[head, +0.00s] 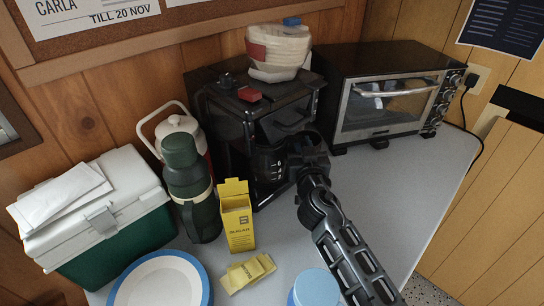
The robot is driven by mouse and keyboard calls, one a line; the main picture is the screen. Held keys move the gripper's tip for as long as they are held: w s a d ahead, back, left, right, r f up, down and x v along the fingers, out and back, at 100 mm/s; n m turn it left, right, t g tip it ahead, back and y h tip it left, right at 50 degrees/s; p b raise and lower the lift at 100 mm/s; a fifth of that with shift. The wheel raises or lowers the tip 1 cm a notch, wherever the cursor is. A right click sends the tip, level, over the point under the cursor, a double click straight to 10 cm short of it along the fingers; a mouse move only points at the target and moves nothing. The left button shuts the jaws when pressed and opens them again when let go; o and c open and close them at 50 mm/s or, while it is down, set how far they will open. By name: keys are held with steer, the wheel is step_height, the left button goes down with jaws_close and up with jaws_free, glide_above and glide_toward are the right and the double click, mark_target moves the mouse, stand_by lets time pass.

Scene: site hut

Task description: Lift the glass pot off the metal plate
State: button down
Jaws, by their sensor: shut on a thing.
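The dark glass pot (267,163) sits inside the black coffee maker (228,125), under its brewing head, in the head view. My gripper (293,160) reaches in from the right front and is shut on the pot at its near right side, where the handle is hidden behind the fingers. The pot looks upright. The metal plate under it is too dark and covered to make out, so I cannot tell whether pot and plate touch.
A green flask (186,175) and a yellow sugar box (237,218) stand left of the pot. A toaster oven (390,100) is at the right. A stack of paper filters (278,52) tops the coffee maker. The worktop (410,190) right of my arm is clear.

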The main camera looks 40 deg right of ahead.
steer(key=shift+r, duration=0.3)
